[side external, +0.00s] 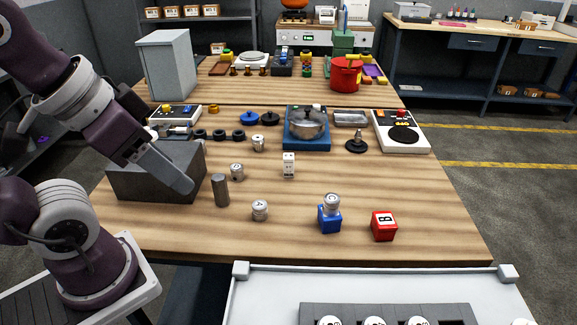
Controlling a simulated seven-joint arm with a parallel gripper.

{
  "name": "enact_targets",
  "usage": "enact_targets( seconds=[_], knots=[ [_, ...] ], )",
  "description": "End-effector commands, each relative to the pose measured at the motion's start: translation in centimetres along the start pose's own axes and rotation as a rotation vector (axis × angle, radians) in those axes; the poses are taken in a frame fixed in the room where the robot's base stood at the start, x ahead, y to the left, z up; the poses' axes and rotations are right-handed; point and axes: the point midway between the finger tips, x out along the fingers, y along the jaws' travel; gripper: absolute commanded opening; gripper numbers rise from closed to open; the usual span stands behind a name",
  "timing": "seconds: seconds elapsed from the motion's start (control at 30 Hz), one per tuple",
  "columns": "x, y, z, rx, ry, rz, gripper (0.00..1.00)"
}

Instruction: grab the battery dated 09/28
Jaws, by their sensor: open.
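A dark rack (388,311) sits in the pale tray (262,290) at the bottom edge. It holds several white round tops (374,321), cut off by the frame; their marks are too small to read. These may be the batteries, but I cannot tell which is dated 09/28. My gripper (184,186) is at the left, over the front of the dark grey block (135,180), pointing down to the right. It is open, with nothing visible in it, and it is well away from the rack. Its fingers are seen edge-on.
Near my gripper stand a grey cylinder (220,190) and silver lettered cylinders (260,210). A white block (289,165), a blue cube (329,220) with a silver cylinder on top and a red cube (384,227) stand further right. A pot (307,126) is behind.

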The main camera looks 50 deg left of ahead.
Motion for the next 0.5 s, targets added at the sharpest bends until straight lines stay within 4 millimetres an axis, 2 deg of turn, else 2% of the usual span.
enact_targets(
  seconds=[0.1, 0.23, 0.37, 0.5],
  knots=[
    [-1.0, 0.0, -0.7, 0.0, 0.004, 0.0, 0.53],
    [-4.8, -0.2, -3.0, 0.013, 0.005, -0.006, 0.53],
    [-2.0, -4.8, -6.6, 0.438, -0.106, -0.191, 0.53],
    [0.6, -8.7, -11.8, 0.9, -0.231, -0.364, 0.53]
  ],
)
